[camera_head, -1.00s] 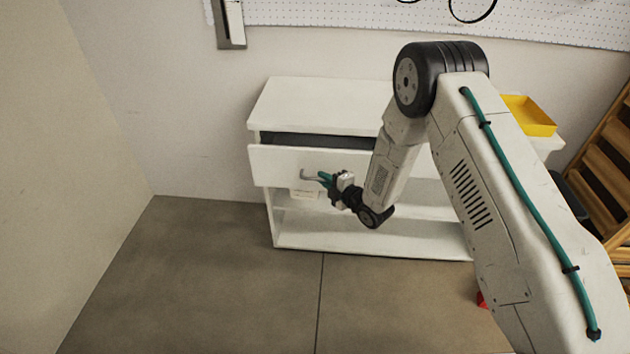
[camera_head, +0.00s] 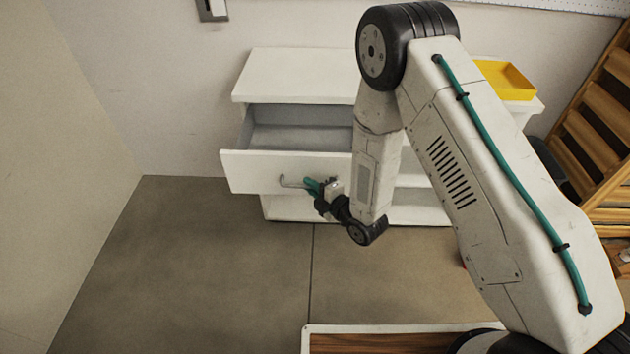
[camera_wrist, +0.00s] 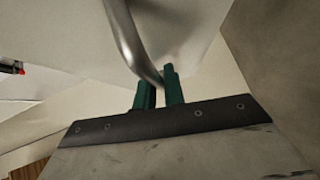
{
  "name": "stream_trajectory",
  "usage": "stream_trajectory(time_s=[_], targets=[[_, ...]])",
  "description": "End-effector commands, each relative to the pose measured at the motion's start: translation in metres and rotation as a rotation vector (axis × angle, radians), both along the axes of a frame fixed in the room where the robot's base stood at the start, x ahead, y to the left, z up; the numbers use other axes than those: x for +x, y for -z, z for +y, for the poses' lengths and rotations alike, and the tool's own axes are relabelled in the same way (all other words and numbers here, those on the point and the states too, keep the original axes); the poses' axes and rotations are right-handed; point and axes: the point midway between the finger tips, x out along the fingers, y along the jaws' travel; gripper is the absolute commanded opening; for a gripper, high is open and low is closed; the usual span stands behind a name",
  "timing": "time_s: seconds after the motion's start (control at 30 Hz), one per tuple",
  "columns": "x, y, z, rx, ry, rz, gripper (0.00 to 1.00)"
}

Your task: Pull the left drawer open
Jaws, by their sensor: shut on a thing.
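The left drawer (camera_head: 245,171) of the white cabinet (camera_head: 300,62) stands well out from the cabinet body. Its grey, empty-looking inside (camera_head: 300,137) shows behind the front panel. A curved metal handle (camera_head: 288,181) is on the drawer front. My gripper (camera_head: 312,186), with green fingers, is at the handle's right part. In the wrist view, the metal handle (camera_wrist: 126,38) runs down to between the green fingertips of my gripper (camera_wrist: 160,90), which are shut on it. My arm hides the drawer's right end.
A yellow tray (camera_head: 505,80) sits on the cabinet top at the right. A wooden slatted rack (camera_head: 595,130) stands at the far right. A wood-topped surface with a pale edge (camera_head: 400,327) is at the bottom. The floor (camera_head: 200,270) at left is clear.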

Motion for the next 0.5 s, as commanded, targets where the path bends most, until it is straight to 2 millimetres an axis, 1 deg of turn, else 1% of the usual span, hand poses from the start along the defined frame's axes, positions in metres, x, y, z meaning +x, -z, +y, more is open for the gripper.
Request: stream_trajectory(time_s=[0.03, 0.27, 0.3, 0.37, 0.5], targets=[[-0.0023, 0.0002, 0.0049, 0.0, -0.014, 0.0, 0.0], [-0.0011, 0.0, 0.0028, 0.001, -0.013, -0.001, 0.0], [-0.0009, -0.0001, 0.0023, 0.001, -0.012, -0.001, 0.16], [-0.0003, -0.0001, 0.0011, 0.001, -0.01, -0.001, 0.32], [0.0015, -0.0002, -0.0037, 0.0, -0.001, -0.001, 0.32]])
